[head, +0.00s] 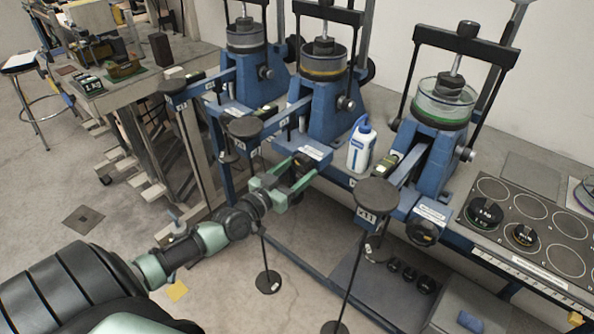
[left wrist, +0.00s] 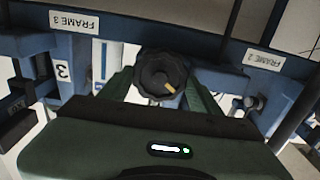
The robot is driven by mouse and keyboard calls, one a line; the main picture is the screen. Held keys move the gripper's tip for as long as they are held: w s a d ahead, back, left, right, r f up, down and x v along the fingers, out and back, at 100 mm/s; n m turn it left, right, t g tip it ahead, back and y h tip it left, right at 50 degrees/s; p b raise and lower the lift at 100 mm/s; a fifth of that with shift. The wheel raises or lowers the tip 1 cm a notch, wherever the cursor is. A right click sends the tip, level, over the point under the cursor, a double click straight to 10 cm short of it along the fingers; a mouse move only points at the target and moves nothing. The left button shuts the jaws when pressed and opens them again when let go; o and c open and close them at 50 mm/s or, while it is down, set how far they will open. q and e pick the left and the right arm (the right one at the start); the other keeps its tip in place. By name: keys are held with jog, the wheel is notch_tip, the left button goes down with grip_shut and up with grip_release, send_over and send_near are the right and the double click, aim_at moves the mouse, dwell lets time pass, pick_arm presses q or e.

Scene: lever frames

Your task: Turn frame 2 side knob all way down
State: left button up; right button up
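Three blue press frames stand on the bench. The black round side knob (head: 303,166) is low at the front of the middle one. In the left wrist view the knob (left wrist: 163,77) has a yellow mark and sits between labels reading FRAME 3 (left wrist: 74,22) and FRAME 2 (left wrist: 263,60). My left gripper (head: 288,182) is at this knob. Its green fingers are spread, one on each side, in both views. I cannot tell whether they touch the knob. My right gripper is not in view.
A white and blue bottle (head: 362,146) stands right of the middle frame.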

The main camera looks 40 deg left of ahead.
pick_arm(q)
jog(key=shift+c, duration=1)
jog(key=shift+n, duration=2.2)
jog(key=o, duration=1.4)
jog(key=shift+s+a+b, duration=0.15)
jog(key=shift+s+a, duration=0.05)
jog(key=shift+s, duration=1.75)
jog(key=shift+s+a+b, duration=0.15)
jog(key=shift+s, duration=1.8)
